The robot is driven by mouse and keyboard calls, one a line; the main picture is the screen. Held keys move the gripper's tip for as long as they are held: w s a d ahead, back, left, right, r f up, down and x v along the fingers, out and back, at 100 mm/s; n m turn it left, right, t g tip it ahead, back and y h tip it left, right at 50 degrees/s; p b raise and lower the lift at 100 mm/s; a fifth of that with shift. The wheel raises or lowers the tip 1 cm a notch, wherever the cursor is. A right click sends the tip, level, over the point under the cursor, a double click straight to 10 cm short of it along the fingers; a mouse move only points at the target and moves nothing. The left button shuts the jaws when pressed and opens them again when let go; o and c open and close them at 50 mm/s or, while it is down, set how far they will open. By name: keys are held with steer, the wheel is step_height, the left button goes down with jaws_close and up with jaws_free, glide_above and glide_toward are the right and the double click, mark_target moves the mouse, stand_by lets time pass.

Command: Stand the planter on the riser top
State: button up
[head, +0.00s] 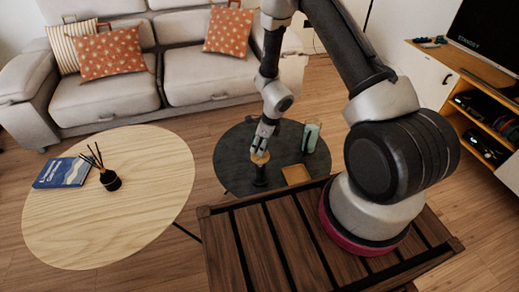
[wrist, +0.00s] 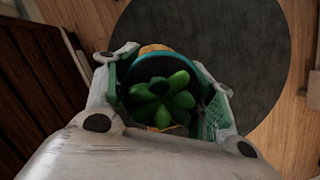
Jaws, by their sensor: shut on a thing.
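The planter (wrist: 160,95), a green succulent in a teal-rimmed pot, sits between the two fingers of my gripper (wrist: 163,92) in the wrist view. My gripper is shut on it. In the head view my gripper (head: 263,138) points down over the dark round table (head: 232,163), and its fingers mostly hide the planter. The riser (head: 260,176) is a dark stand with a tan top (head: 260,157), directly below the fingertips. Parts of the tan top show around the pot in the wrist view (wrist: 155,48). Whether the pot touches the top cannot be told.
A green cup-like object (head: 310,137) stands right of my gripper on the dark table, with a tan square tray (head: 297,174) in front. A pale oval table (head: 110,210) at left holds a blue book (head: 62,173) and a reed diffuser (head: 109,178). A sofa (head: 110,95) stands behind.

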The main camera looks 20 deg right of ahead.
steer(key=shift+f, duration=1.4)
steer(key=o, duration=1.2)
steer(key=shift+f, duration=0.15)
